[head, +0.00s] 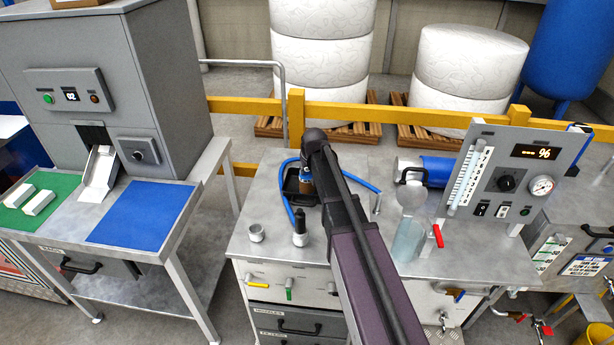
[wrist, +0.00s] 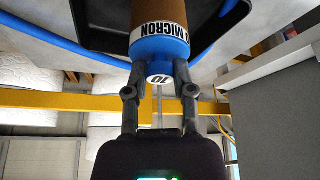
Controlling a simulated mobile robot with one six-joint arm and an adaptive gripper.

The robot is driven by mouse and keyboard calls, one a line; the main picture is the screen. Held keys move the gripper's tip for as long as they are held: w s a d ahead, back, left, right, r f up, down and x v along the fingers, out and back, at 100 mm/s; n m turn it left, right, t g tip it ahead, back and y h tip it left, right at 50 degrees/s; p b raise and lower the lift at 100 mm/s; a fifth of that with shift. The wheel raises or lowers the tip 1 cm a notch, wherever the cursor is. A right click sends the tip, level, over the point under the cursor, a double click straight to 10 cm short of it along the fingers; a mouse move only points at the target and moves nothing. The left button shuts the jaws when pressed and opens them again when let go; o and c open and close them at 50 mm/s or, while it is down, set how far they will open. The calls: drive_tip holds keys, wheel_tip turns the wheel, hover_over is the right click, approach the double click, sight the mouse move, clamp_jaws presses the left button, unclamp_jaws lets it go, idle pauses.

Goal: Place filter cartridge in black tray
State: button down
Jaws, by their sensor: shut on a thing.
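The filter cartridge is a brown cylinder with a white label reading "MICRON" and a blue end cap marked "10" (wrist: 158,68). My gripper (wrist: 160,90) is shut on the blue end, one finger on each side. In the head view a small part of the cartridge (head: 306,187) shows beside my arm. The black tray (head: 289,181) lies on the metal bench, partly hidden by my arm. In the wrist view the tray (wrist: 100,30) is behind the cartridge. I cannot tell whether the cartridge touches the tray.
A blue hose (head: 287,207) curves around the tray. A grey ring (head: 257,233) and a black-topped fitting (head: 300,232) stand in front of it. To the right are a clear cylinder (head: 408,240) and a gauge panel (head: 505,180). A yellow rail (head: 350,112) runs behind.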

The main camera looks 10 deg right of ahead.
drive_tip(key=shift+f, duration=0.5)
drive_tip(key=shift+c, duration=2.3)
unclamp_jaws()
drive_tip(key=shift+r, duration=0.2)
drive_tip(key=p+v, duration=1)
drive_tip(key=v, duration=0.2)
drive_tip(key=shift+p, duration=0.4)
drive_tip(key=shift+s+f, duration=0.1)
drive_tip(key=s+f+m+g, duration=0.1)
drive_tip(key=s+g, duration=0.3)
drive_tip(key=s, duration=2)
drive_tip(key=shift+a+f+g, duration=0.2)
drive_tip(key=shift+f+g, duration=0.1)
drive_tip(key=shift+g, duration=0.1)
wheel_tip(320, 180, down, 5)
drive_tip(key=b, duration=0.5)
drive_tip(key=shift+f, duration=0.2)
